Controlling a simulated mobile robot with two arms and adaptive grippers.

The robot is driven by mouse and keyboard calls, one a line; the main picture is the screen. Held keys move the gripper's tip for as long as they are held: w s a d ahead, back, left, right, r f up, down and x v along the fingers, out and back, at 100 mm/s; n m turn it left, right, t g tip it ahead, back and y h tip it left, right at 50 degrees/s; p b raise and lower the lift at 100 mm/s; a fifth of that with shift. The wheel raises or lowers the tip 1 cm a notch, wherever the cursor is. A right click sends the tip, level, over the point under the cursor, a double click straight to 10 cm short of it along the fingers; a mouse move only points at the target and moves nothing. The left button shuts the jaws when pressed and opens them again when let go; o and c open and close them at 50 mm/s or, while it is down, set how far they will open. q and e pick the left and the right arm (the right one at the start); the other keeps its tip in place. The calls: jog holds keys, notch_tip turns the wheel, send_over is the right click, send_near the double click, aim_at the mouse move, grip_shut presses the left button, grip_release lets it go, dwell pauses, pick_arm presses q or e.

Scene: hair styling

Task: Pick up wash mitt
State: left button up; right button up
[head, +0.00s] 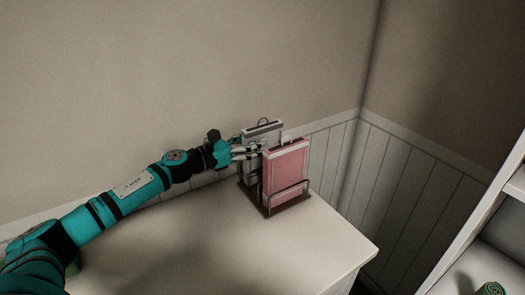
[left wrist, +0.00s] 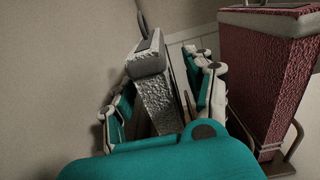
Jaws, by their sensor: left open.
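Two mitt-like textile pieces stand upright in a dark wire rack on the white table; I cannot tell for certain which is the wash mitt. The grey-white one (head: 262,131) is behind, with a hanging loop on top. The pink one (head: 286,172) stands in front of it. My left gripper (head: 247,152) reaches in from the left at the grey-white piece. In the left wrist view, the open fingers (left wrist: 163,92) stand on either side of the grey-white piece (left wrist: 158,100). The pink piece (left wrist: 270,75) is just right of the right finger. My right gripper is out of view.
The wire rack (head: 268,210) stands near the table's back right. The white table (head: 290,245) is clear in front. A panelled wall (head: 335,150) is close behind. A shelf unit at right holds a green roll (head: 490,289).

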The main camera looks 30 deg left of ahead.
aim_at(273, 130)
pick_arm(q)
jog(key=x, duration=0.3)
jog(key=shift+w+p, duration=0.25)
jog(key=shift+p, duration=0.1)
grip_shut()
